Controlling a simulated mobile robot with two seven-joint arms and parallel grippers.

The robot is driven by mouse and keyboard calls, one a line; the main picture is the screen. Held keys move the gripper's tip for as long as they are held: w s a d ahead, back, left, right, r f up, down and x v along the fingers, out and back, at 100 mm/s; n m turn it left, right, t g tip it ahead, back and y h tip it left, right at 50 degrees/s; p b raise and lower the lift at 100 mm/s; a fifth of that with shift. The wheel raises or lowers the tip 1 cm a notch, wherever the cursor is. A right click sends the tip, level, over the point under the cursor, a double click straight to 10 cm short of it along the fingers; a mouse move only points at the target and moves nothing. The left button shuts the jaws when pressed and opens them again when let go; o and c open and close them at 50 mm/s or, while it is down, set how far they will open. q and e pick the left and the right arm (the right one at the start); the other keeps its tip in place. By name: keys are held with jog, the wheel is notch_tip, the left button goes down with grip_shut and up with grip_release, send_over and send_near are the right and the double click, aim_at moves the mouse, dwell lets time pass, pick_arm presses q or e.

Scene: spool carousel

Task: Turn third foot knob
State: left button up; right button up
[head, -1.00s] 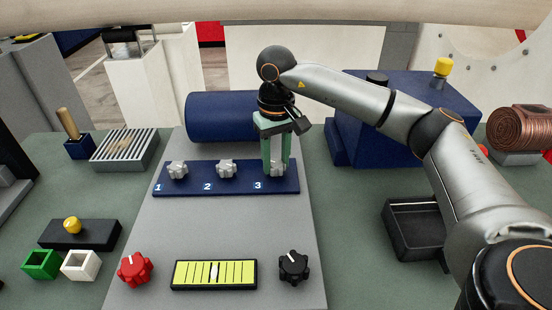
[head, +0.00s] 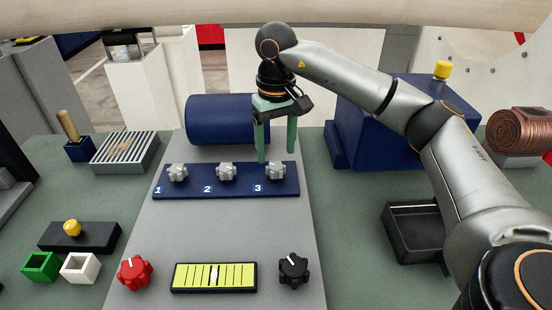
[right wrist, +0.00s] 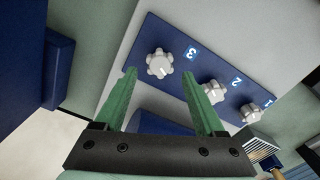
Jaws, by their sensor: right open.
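The third foot knob (head: 275,171) is a light grey lobed knob beside the number 3, at the right end of a blue plate (head: 250,188). It also shows in the right wrist view (right wrist: 160,65), ahead of the fingertips. The knobs by 2 (head: 226,171) and 1 (head: 178,172) stand to its left. My right gripper (head: 277,158) points down, just above and behind the third knob, its green fingers apart and empty. In the right wrist view the fingers (right wrist: 160,80) are spread with nothing between the tips. My left gripper is not in view.
A blue cylinder (head: 220,118) lies behind the plate. A red knob (head: 134,271), a striped yellow gauge (head: 214,276) and a black knob (head: 293,269) are in front. A blue block (head: 385,150) and a black tray (head: 390,235) stand to the right.

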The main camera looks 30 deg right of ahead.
aim_at(276, 166)
notch_tip(276, 166, up, 8)
jog(key=p, duration=0.1)
dwell(0.7)
